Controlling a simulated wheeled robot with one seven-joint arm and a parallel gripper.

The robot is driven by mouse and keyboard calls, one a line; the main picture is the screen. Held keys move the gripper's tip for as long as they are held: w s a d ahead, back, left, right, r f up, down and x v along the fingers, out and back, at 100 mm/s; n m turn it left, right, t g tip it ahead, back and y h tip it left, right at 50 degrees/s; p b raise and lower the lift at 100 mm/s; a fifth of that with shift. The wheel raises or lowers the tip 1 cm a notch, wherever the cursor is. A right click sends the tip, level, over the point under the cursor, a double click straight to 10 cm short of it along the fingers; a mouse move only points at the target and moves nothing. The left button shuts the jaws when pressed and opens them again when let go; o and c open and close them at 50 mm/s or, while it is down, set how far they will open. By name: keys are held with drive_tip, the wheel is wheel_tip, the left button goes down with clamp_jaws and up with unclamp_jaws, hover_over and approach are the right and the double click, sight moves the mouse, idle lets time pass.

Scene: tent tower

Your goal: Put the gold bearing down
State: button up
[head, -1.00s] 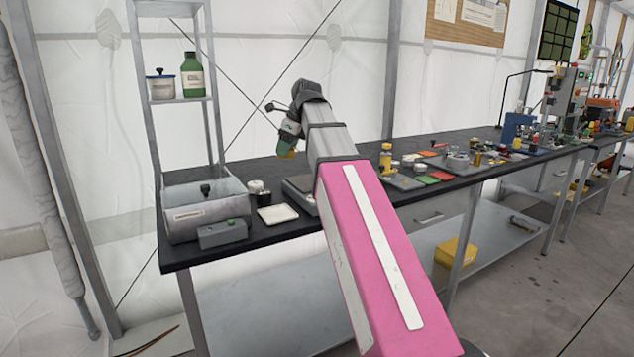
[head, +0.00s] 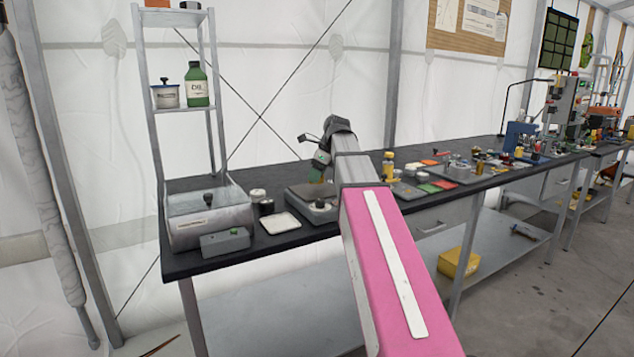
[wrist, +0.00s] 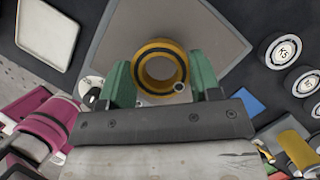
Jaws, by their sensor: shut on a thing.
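The gold bearing (wrist: 160,45) is a gold ring with a dark inner band. In the wrist view it sits between the two green fingers of my gripper (wrist: 160,76), which is shut on it. A flat grey square surface with a pale edge (wrist: 215,35) lies behind the bearing in that view; I cannot tell whether they touch. In the head view my gripper (head: 319,168) is low over the black bench (head: 245,262), above a grey device (head: 297,197). The bearing cannot be made out there.
Round lidded containers (wrist: 280,50) lie to the right in the wrist view.

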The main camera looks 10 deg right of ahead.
drive_tip(key=shift+f, duration=1.3)
drive_tip(key=o, duration=1)
drive_tip(key=shift+f, duration=0.15)
drive_tip(key=v, duration=1.2)
